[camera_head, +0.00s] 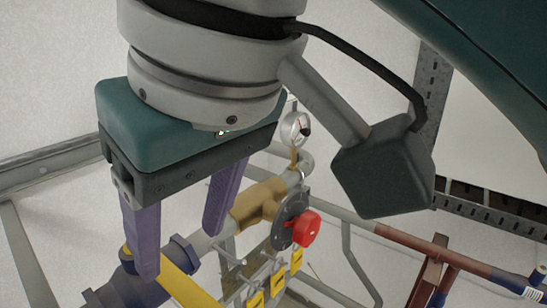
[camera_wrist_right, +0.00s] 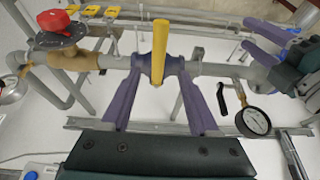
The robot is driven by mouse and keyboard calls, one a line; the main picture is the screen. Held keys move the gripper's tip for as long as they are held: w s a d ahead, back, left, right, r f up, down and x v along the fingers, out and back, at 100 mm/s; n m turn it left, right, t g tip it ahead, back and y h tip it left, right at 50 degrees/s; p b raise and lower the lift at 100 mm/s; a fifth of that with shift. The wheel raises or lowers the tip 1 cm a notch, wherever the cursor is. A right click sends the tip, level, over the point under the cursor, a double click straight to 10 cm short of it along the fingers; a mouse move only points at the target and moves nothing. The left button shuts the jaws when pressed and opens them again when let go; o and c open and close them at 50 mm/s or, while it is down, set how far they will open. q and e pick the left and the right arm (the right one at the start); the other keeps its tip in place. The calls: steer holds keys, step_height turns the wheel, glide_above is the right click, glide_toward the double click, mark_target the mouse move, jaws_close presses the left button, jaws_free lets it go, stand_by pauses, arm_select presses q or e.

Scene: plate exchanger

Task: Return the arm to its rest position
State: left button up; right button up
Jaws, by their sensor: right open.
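My right gripper (camera_head: 182,252) hangs in the left half of the head view, its two purple fingers spread apart with nothing seen held between them. In the right wrist view its fingers (camera_wrist_right: 158,80) point toward a purple-blue valve (camera_wrist_right: 165,65) with a long yellow lever (camera_wrist_right: 160,45). In the head view the valve (camera_head: 180,252) and lever (camera_head: 185,285) lie behind and below the fingers. I cannot tell whether they touch. Purple fingers of what looks like my left gripper (camera_wrist_right: 263,42) show at the right of the wrist view; their opening is unclear.
A red knob (camera_head: 308,229) on a brass fitting (camera_head: 258,205) and yellow tags (camera_head: 277,280) sit right of the valve. A small gauge (camera_head: 296,128) stands above. Another gauge (camera_wrist_right: 253,121) is near the wrist view's right. Pipes and metal rails cross around.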

steer(key=shift+v, duration=0.95)
